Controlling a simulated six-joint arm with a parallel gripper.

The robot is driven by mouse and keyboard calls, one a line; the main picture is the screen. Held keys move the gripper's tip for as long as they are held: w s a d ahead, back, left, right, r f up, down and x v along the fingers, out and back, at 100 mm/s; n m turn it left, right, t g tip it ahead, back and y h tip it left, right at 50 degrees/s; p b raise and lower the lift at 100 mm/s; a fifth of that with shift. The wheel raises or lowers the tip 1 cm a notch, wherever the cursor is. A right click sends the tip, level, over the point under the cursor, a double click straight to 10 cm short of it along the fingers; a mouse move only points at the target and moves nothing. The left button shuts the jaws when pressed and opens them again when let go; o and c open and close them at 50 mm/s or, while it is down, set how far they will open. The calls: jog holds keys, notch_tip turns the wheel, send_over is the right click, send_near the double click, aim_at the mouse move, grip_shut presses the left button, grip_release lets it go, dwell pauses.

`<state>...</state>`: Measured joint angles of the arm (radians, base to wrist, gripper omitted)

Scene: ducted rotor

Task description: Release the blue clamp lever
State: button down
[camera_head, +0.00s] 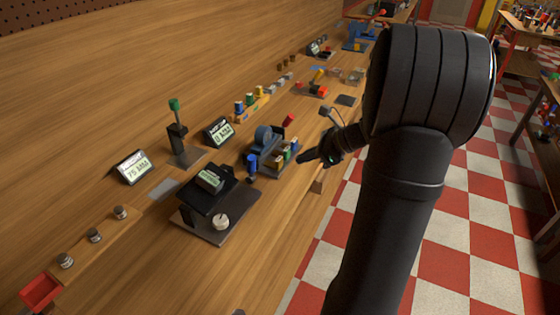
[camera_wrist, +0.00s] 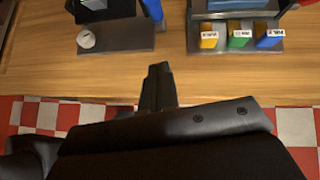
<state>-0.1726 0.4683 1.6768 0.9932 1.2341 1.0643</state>
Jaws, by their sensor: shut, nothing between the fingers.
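A blue upright handle (camera_head: 251,165), which looks like the blue clamp lever, stands at the left front of a small fixture with a round blue-grey housing (camera_head: 264,136). In the wrist view a blue piece (camera_wrist: 153,9) shows at the top edge, cut off by the frame; it looks like the same handle. My gripper (camera_head: 304,158) is shut and empty, to the right of the fixture near the table's front edge. In the wrist view its fingers (camera_wrist: 158,85) are together over bare wood, apart from the blue piece. The lever's base is not clear.
A row of yellow, green and blue labelled blocks (camera_wrist: 240,40) sits on the fixture's front tray. A black device with a white knob (camera_head: 221,221) stands to the left, on a grey plate. A red handle (camera_head: 288,121) rises behind. Bare wood lies along the front edge.

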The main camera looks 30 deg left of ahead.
aim_at(251, 167)
jog(key=a+r+x, duration=0.1)
jog(key=r+x, duration=0.1)
jog(key=x, duration=1)
jog(key=shift+s+a, duration=0.3)
jog(key=shift+a, duration=0.3)
jog(key=shift+a, duration=0.1)
